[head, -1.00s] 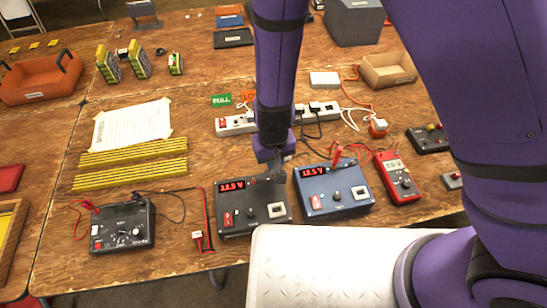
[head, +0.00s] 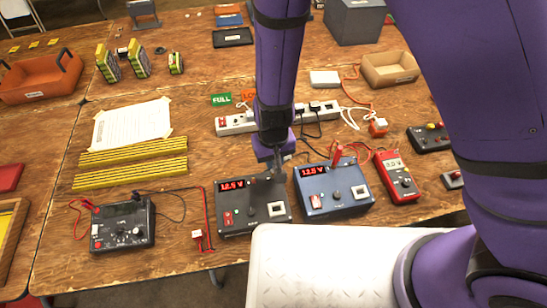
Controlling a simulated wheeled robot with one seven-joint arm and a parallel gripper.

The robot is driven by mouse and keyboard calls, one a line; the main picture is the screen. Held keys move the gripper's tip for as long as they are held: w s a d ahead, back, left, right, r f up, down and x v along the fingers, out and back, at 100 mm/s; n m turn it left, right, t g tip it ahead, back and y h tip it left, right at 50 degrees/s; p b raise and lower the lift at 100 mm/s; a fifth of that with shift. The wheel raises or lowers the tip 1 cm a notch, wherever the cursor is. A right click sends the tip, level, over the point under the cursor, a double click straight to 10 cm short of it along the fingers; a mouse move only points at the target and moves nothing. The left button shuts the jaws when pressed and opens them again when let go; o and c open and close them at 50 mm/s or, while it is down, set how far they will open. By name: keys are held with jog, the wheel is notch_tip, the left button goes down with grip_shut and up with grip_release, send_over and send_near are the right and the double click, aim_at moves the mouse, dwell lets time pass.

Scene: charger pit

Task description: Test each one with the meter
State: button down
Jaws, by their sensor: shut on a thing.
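The red meter (head: 399,179) lies right of the blue power unit, with red leads beside it; its small display is hard to read. The dark power unit (head: 250,224) and the blue power unit (head: 335,200) stand side by side with lit red displays, each seeming to read about 12.5 V. My gripper (head: 279,174) points down at the back right corner of the dark unit, near the gap between the two. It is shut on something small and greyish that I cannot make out. Yellow-green packs (head: 138,60) stand at the back left.
A black device with leads (head: 123,224) sits at front left. Yellow striped strips (head: 130,173) and a taped paper sheet (head: 132,124) lie behind it. A white power strip (head: 236,124) with plugs runs behind my gripper. An orange tray (head: 40,92) and a cardboard box (head: 389,80) stand farther back.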

jog(key=shift+f, duration=0.9)
dwell(1.6)
jog(key=c, duration=0.7)
grip_release()
jog(key=shift+r, duration=3.8)
